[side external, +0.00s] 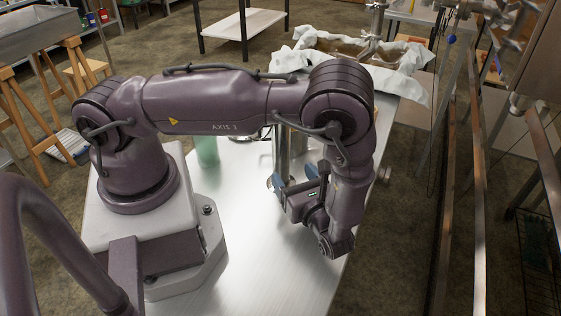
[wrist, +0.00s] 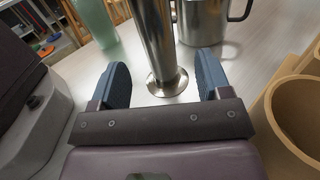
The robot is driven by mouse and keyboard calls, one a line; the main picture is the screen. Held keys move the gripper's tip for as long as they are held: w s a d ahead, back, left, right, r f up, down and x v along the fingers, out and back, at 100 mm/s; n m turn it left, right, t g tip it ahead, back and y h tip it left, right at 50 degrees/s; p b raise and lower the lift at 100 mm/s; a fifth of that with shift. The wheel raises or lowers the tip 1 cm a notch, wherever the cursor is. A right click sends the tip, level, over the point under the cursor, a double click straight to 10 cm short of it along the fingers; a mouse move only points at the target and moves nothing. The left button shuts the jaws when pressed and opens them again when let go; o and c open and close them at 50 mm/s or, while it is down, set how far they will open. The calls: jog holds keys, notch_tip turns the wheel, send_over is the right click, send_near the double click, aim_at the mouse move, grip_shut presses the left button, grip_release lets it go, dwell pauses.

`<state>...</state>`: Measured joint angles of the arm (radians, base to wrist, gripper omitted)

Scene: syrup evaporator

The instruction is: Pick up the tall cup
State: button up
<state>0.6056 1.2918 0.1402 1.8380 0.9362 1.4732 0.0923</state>
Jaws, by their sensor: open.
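A tall, shiny steel cylinder with a flared round foot, which looks like the tall cup (wrist: 157,40), stands upright on the metal table (side external: 262,262). In the wrist view its top is cut off by the frame. In the side view the tall cup (side external: 283,158) is partly hidden behind my arm. My gripper (wrist: 163,68) is open, with one blue finger on each side of the cup's lower part. Gaps show between the fingers and the steel. In the side view my gripper (side external: 295,178) is low beside the cup.
A steel mug (wrist: 203,20) with a handle stands close behind the cup. A pale green cup (wrist: 96,22) stands to the left, also in the side view (side external: 207,150). A tan holder with round openings (wrist: 298,112) is at right. The front table surface is clear.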

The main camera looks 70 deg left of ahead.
aim_at(278, 155)
jog(key=a, duration=0.8)
jog(key=shift+s+a, duration=0.15)
jog(key=shift+s, duration=0.2)
grip_shut()
